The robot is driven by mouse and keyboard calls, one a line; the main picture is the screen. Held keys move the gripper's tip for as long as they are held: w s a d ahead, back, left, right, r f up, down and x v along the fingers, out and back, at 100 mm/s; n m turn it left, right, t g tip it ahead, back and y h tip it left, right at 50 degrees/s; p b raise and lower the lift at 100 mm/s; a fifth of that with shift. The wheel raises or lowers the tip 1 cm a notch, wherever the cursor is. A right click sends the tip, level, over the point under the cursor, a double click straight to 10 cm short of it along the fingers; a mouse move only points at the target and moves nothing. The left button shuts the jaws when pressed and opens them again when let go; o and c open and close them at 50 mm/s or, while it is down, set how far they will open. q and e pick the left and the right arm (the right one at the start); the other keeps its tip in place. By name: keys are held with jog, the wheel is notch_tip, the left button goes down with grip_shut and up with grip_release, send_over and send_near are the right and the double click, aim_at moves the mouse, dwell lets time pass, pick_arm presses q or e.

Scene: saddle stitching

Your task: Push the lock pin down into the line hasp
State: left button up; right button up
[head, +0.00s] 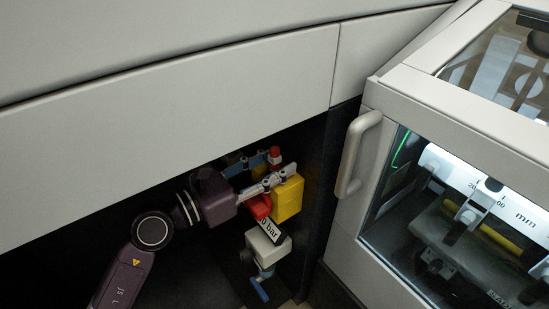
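My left gripper (284,172) reaches from the lower left into a dark recess under a pale panel. Its pale finger parts lie in front of and just above a yellow block (288,199). A red knob (275,154) stands just beyond the fingertips. A red part (258,207) sits below the fingers, left of the yellow block. I cannot tell which of these parts is the lock pin or the hasp, or whether the fingers grip anything. My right gripper is not in view.
Below the yellow block are a label reading "0 bar" (271,231), a pale valve body (266,249) and a blue lever (260,289). A cabinet door handle (356,155) juts out at right, beside a lit window. The recess is tight around my arm.

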pick_arm(q)
notch_tip(320, 180, up, 10)
dwell(0.4)
jog(key=shift+r, duration=0.1)
